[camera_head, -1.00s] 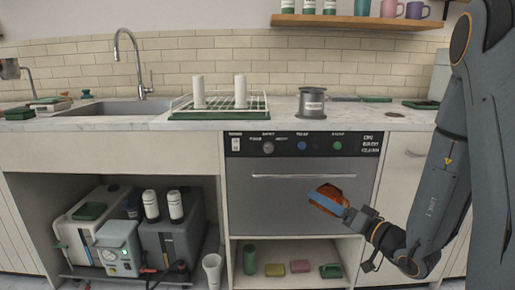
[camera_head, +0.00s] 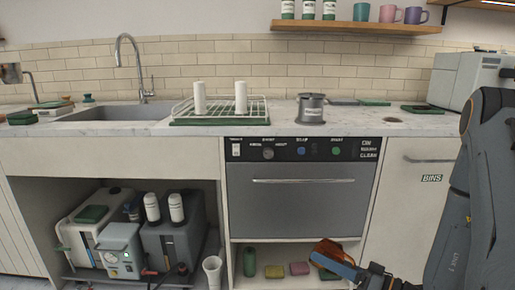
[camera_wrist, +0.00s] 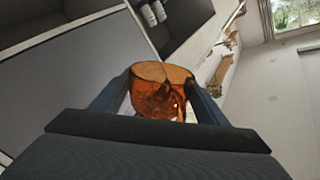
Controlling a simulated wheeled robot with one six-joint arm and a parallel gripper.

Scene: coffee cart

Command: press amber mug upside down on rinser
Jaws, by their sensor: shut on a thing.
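The amber mug (camera_head: 328,252) is see-through orange glass. My gripper (camera_head: 338,262) is shut on it, low in front of the open shelf under the dishwasher. The mug also shows in the wrist view (camera_wrist: 160,92), between the two dark fingers; I cannot tell for sure which way its mouth faces. A grey round metal device (camera_head: 311,108), possibly the rinser, stands on the counter above the dishwasher; its label is too small to read. The mug is well below the counter and apart from this device.
The dishwasher front (camera_head: 296,208) with its bar handle is behind my gripper. On the counter (camera_head: 400,128) stand a sink (camera_head: 115,111), a wire rack (camera_head: 212,112) with two white cylinders, and a grey machine (camera_head: 466,78) at right. A wall shelf (camera_head: 355,27) holds mugs.

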